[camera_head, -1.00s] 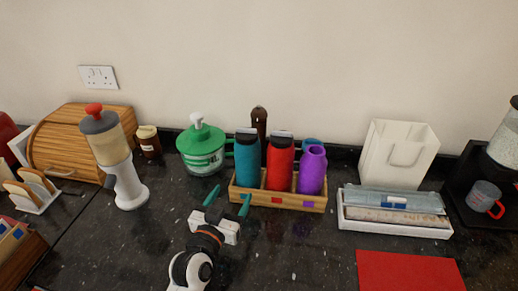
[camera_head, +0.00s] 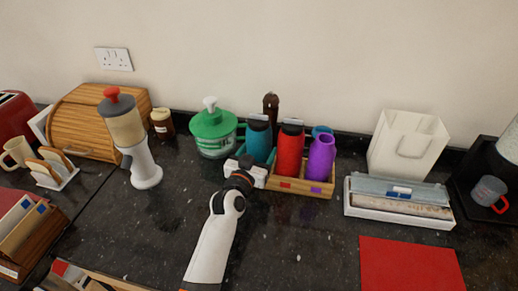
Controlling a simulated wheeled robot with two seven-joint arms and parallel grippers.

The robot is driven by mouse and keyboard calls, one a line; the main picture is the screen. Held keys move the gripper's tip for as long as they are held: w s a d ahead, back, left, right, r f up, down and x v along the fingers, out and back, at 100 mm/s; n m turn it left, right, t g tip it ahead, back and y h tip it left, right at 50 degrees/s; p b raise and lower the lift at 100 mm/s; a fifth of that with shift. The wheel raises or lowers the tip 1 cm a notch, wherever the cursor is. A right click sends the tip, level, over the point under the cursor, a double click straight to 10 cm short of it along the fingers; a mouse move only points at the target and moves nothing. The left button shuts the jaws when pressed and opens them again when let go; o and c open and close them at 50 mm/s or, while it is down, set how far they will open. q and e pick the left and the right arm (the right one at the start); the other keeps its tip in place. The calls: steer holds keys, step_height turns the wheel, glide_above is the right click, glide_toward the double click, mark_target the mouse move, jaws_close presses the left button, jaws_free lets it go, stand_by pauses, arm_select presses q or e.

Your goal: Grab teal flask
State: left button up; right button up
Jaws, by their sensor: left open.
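The teal flask (camera_head: 259,142) stands upright with its dark lid in the left compartment of a wooden holder (camera_head: 302,189). Its lower part is hidden behind my gripper. My left gripper (camera_head: 256,152) is open, right in front of the flask, with its teal fingers reaching toward the flask's sides. The similar colours make it hard to tell whether the fingers touch it. My right gripper does not show.
A red flask (camera_head: 289,152) and a purple flask (camera_head: 321,158) share the holder. A green-lidded pot (camera_head: 213,132) stands close on the left, and a dispenser (camera_head: 138,150) further left. A white tray (camera_head: 397,211) and a red mat (camera_head: 410,266) lie right.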

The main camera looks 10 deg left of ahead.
arm_select(q)
steer(key=shift+w, duration=0.55)
steer(key=shift+s, duration=0.1)
steer(key=c, duration=0.9)
steer(key=shift+r, duration=0.15)
